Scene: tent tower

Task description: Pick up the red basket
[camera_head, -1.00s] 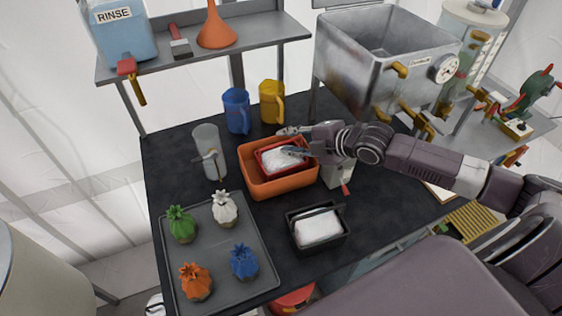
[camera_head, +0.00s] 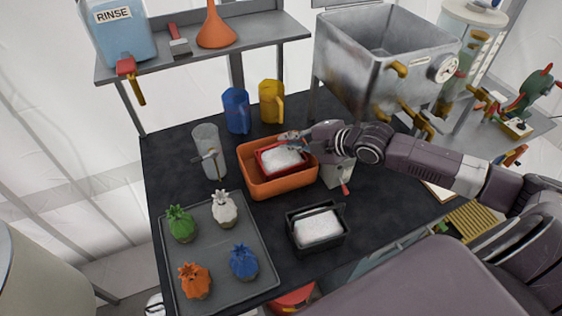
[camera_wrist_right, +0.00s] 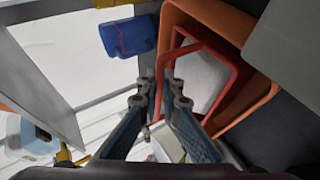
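The red basket (camera_head: 281,160), filled with something white, sits inside an orange bin (camera_head: 277,186) on the dark table. My right gripper (camera_head: 292,138) is at the back right part of the basket's upper edge in the head view. Its fingers are close together. In the right wrist view, the fingertips (camera_wrist_right: 160,84) meet on a red bar of the basket (camera_wrist_right: 187,48), which passes between them. The basket still appears to be down in the bin. My left gripper is not in view.
A black basket (camera_head: 317,246) with white contents stands in front. A clear jug (camera_head: 207,155), blue jug (camera_head: 237,112) and yellow jug (camera_head: 271,101) stand nearby. A grey tray (camera_head: 228,280) holds several coloured pouches. A metal tank (camera_head: 365,75) stands behind my right arm.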

